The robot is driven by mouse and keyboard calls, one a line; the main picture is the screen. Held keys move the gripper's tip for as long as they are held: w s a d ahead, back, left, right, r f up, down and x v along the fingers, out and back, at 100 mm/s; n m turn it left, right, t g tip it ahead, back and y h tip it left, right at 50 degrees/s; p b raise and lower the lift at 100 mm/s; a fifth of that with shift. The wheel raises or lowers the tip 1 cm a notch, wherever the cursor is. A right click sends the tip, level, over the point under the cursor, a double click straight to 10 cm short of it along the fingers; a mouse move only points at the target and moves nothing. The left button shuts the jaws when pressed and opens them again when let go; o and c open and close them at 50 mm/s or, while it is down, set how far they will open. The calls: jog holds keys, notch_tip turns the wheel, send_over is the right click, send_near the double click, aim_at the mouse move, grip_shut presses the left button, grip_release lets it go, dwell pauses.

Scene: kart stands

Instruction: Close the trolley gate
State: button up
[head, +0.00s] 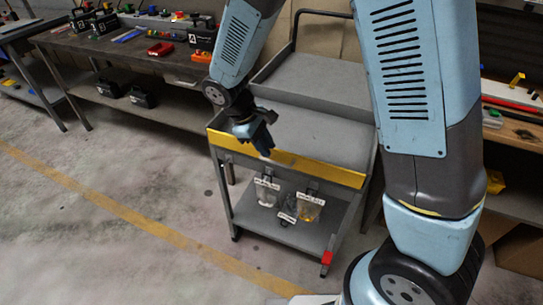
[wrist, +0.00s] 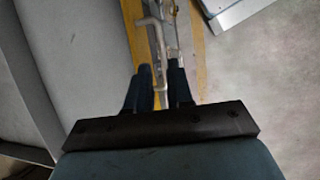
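The grey trolley (head: 320,130) stands in the middle of the head view. A yellow gate (head: 320,172) runs along the front edge of its upper tray. I cannot tell whether it is latched. My gripper (head: 265,147) points down at the gate, left of its middle, and hides part of it. In the wrist view the two dark fingers of my gripper (wrist: 160,75) stand apart. The yellow gate (wrist: 133,40) and pale metal parts show at and beyond the gap between them. I cannot tell whether a finger touches the gate.
The lower shelf (head: 255,222) holds several labelled containers, including a yellowish one (head: 308,208). A workbench (head: 120,48) with tools and boxes stands behind left. Another bench (head: 515,130) is at the right. The floor (head: 100,250) in front is clear.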

jog(key=v, duration=0.6)
jog(key=shift+r, duration=0.1)
jog(key=s+d+r+m+t+y, duration=0.1)
jog(key=d+r+m+y, duration=0.35)
jog(key=d+r, duration=1)
jog(key=s+d+r+m+t, duration=0.4)
jog(key=s+d+r+m, duration=0.2)
jog(key=s+d, duration=0.6)
jog(key=shift+d+r+m+t, duration=0.2)
jog(key=shift+d+m+t, duration=0.1)
jog(key=shift+d+m, duration=0.85)
jog(key=shift+o, duration=0.2)
jog(key=shift+a+y, duration=0.2)
jog(key=shift+y, duration=0.05)
